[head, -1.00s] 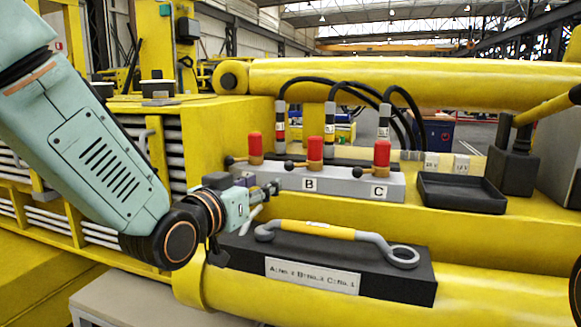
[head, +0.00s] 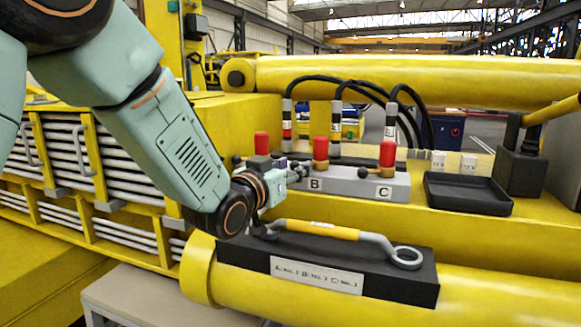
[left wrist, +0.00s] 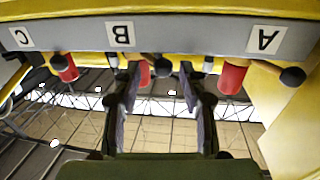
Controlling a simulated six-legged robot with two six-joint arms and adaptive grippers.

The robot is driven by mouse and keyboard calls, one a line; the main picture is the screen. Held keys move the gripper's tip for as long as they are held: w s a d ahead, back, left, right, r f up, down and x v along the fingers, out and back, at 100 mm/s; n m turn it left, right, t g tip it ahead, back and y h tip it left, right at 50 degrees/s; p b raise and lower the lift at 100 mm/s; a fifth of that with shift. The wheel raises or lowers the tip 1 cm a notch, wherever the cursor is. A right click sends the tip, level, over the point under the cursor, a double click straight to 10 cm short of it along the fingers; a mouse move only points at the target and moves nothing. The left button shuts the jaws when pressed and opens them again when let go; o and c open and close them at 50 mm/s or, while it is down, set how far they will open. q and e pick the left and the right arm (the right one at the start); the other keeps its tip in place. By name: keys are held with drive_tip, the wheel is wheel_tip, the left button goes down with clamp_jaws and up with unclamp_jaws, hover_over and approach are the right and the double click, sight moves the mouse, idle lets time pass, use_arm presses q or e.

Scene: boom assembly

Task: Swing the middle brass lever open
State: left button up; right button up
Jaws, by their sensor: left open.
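The grey valve block (head: 345,184) carries red-capped brass valves with dark-knobbed levers, over labels A, B and C. The middle valve (head: 320,149) stands over label B (head: 315,184). My left gripper (head: 297,169) is at the block's front, just left of the middle valve, and hides much of its lever. In the left wrist view, upside down, my open left gripper (left wrist: 158,80) has the middle lever's dark knob (left wrist: 162,67) and red cap (left wrist: 143,73) between its fingers. Whether a finger touches the lever, I cannot tell. My right gripper is out of view.
Lever A's valve (head: 262,143) is behind my left wrist, and lever C's valve (head: 387,154) is to the right. A grey-and-yellow bar (head: 318,230) with a ring end lies on a black block (head: 400,282) below. An empty black tray (head: 468,194) is at right. Black hoses (head: 350,83) arch behind.

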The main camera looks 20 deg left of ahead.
use_arm(q)
drive_tip(key=shift+a, duration=0.1)
drive_tip(key=shift+w+a+f, duration=0.15)
drive_tip(key=c, duration=0.3)
drive_tip(key=shift+d, duration=0.2)
clamp_jaws()
drive_tip(key=shift+a, duration=0.1)
